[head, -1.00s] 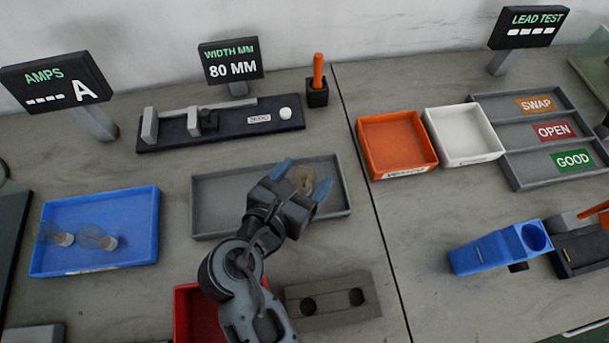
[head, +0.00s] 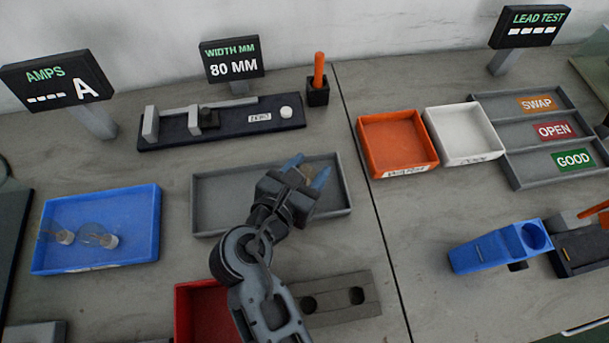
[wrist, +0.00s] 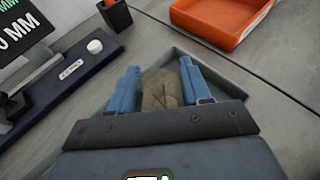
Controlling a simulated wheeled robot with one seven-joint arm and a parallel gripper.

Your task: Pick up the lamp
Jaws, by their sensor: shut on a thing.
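My gripper (head: 307,172) is over the right part of the grey tray (head: 215,208), its blue fingers shut on a lamp. In the wrist view the lamp (wrist: 161,90) is a clear, brownish glass bulb between the two blue fingertips (wrist: 158,84). In the head view the gripper hides most of this lamp. I cannot tell whether the lamp still touches the tray floor. Two other clear lamps (head: 97,236) lie on their sides in the blue tray (head: 140,205) at the left.
A width gauge (head: 225,132) stands behind the grey tray. An orange bin (head: 362,150) and a white bin (head: 437,135) stand to the right. A red bin (head: 190,310) and a grey block with holes (head: 335,300) are in front. Bare bench lies between the blue and grey trays.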

